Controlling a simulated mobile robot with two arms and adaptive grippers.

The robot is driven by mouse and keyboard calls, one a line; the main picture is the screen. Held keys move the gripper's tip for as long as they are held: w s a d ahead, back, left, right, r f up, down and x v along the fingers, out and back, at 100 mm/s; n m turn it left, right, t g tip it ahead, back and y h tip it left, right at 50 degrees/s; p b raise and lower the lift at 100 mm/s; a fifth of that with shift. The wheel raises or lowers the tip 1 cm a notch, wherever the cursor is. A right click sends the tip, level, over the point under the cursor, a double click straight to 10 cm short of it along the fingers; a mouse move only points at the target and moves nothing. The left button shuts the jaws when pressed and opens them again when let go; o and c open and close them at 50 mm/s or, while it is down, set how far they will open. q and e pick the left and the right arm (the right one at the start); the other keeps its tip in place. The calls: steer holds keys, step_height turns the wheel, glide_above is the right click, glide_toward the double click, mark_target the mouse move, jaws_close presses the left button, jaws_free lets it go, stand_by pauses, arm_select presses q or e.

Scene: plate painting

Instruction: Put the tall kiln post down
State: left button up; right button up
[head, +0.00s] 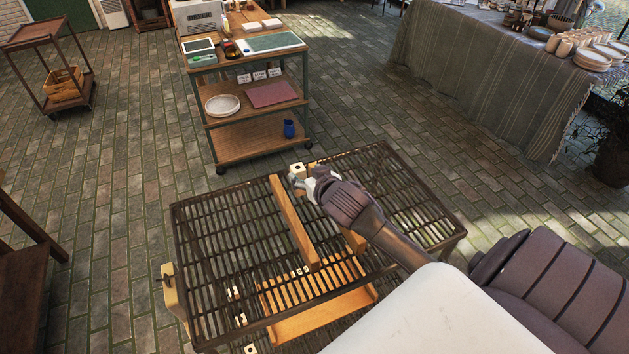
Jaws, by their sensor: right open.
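A pale kiln post (296,169) with a dark hole in its top is at the far edge of the slatted rack (215,240), beside the far end of a long wooden bar (294,222). My right gripper (306,182) is open, with its fingers right at the post. I cannot tell whether they touch it. The fingers and the viewing angle hide the post's lower part, so its height and footing are unclear. My left gripper is not in view.
Several small pale blocks with holes (240,319) show low at the rack's left. A wooden crate (318,310) shows beneath the slats. A shelved cart (258,149) stands beyond the rack. A cloth-covered table (480,80) with crockery is at the upper right.

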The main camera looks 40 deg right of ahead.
steer(key=v, duration=0.5)
stand_by(0.5)
